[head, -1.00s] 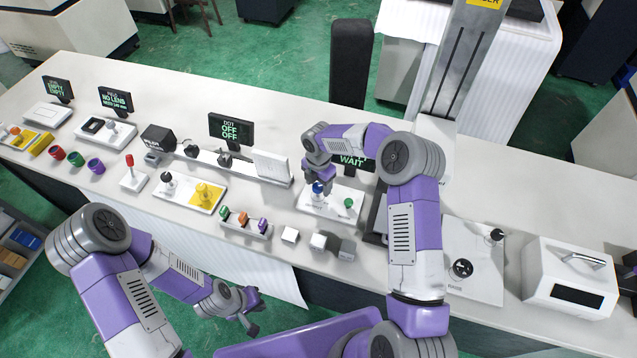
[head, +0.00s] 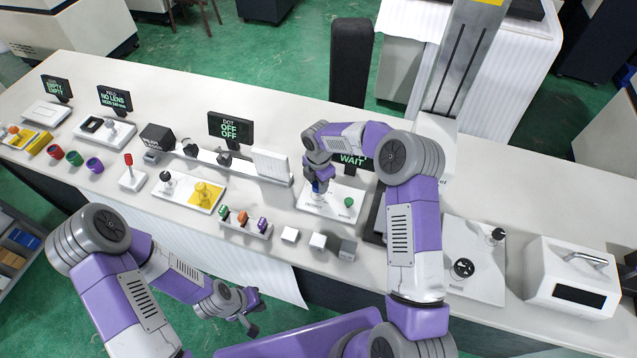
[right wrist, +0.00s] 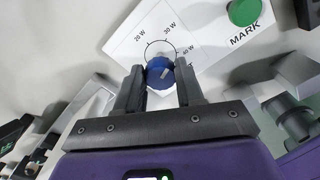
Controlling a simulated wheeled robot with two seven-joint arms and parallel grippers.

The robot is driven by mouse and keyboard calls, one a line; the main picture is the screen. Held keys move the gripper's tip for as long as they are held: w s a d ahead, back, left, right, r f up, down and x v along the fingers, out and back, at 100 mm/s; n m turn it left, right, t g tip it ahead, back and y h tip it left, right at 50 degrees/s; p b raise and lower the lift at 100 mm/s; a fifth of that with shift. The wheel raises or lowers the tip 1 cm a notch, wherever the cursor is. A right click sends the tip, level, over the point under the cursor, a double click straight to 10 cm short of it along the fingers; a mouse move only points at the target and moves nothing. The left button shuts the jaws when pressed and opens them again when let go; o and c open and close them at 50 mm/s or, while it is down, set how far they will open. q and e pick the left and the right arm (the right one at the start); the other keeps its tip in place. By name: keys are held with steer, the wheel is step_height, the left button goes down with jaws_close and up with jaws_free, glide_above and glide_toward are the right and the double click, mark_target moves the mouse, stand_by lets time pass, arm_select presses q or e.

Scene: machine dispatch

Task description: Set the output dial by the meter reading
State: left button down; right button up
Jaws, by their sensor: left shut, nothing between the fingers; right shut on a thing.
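The blue output dial (right wrist: 160,74) sits on a white panel (right wrist: 198,32) with a printed scale; 20 W, 30 W and 40 W are readable. My right gripper (right wrist: 160,82) is shut on the dial, one finger on each side. In the head view the right gripper (head: 319,181) is over the same panel (head: 325,208) and partly hides the dial. A black display (head: 350,160) behind it reads WAIT and is partly covered by my right arm. My left gripper (head: 247,312) is shut and empty, low in front of the bench.
A green MARK button (right wrist: 244,12) is on the panel beside the dial. Small blocks (head: 318,241) and a rack of coloured pieces (head: 244,226) stand in front. Another display (head: 230,128) reads DOT OFF OFF. A white box (head: 571,280) stands at the right.

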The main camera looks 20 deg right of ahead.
steer(key=m+b, duration=0.1)
steer(key=m, duration=0.3)
steer(key=shift+m, duration=0.3)
steer(key=m+b, duration=0.1)
steer(key=m, duration=0.4)
steer(key=shift+s, duration=0.15)
steer(key=shift+b, duration=0.3)
steer(key=o, duration=1)
steer(key=shift+o, duration=0.2)
steer(key=shift+r, duration=0.1)
step_height(320, 180, up, 8)
steer(key=shift+f+p, duration=0.25)
steer(key=shift+p, duration=0.15)
